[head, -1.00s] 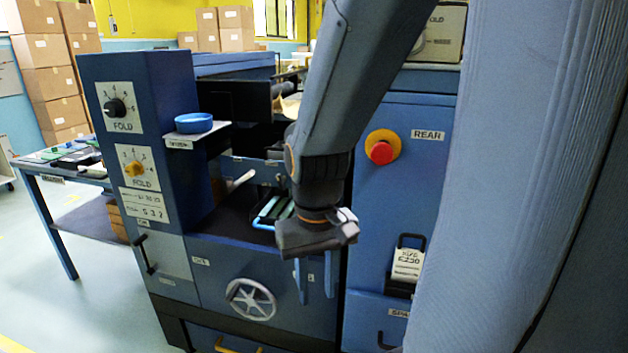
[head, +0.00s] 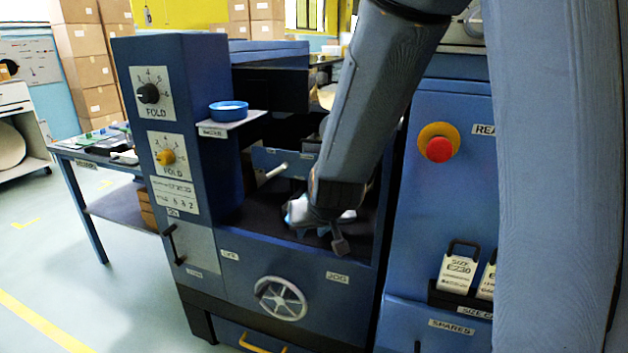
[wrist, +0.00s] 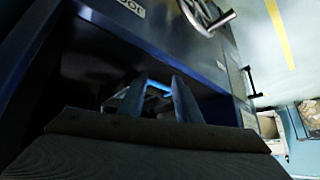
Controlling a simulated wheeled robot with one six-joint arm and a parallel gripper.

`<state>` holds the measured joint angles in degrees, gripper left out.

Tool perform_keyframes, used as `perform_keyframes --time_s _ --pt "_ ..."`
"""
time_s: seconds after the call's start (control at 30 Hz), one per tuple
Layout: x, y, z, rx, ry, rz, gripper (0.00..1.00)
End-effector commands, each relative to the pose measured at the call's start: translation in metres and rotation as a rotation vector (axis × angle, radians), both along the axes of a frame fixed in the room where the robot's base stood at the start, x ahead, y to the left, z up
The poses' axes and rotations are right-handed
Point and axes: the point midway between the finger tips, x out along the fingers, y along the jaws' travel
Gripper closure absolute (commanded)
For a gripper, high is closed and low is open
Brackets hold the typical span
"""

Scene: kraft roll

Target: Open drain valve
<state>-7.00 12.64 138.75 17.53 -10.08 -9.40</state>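No part that I can read as a drain valve label shows. My gripper (wrist: 160,82) is in the dark recess of the blue machine (head: 255,272); its two fingers stand apart in the wrist view. A bright blue bar (wrist: 158,88) shows between and beyond the fingertips; I cannot tell whether they touch it. A silver handwheel (head: 280,298) is on the front panel below, near a JOG label.
A blue cup (head: 228,111) stands on a small shelf at the recess's left. A red button (head: 438,149) and a rack with size blocks (head: 458,270) are to the right. A side table (head: 90,150) is at the left. Open floor lies left of the machine.

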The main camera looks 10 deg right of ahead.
Motion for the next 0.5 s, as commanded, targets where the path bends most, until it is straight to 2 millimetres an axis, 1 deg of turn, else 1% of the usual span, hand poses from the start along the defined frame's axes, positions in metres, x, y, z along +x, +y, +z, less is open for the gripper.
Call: perform_keyframes --time_s 0.03,0.1,0.2,0.3,0.33,0.4,0.5 --pt "0.024 0.008 -0.001 -0.011 -0.069 -0.013 0.7" --pt "0.055 0.012 0.004 -0.037 -0.176 -0.047 0.7" --pt "0.092 0.013 0.012 -0.096 -0.32 -0.107 0.7" --pt "0.118 0.011 0.019 -0.179 -0.451 -0.176 0.7" --pt "0.123 0.009 0.021 -0.207 -0.488 -0.197 0.7" --pt "0.132 0.006 0.026 -0.278 -0.566 -0.248 0.7" --pt "0.135 0.002 0.032 -0.381 -0.654 -0.313 0.7"
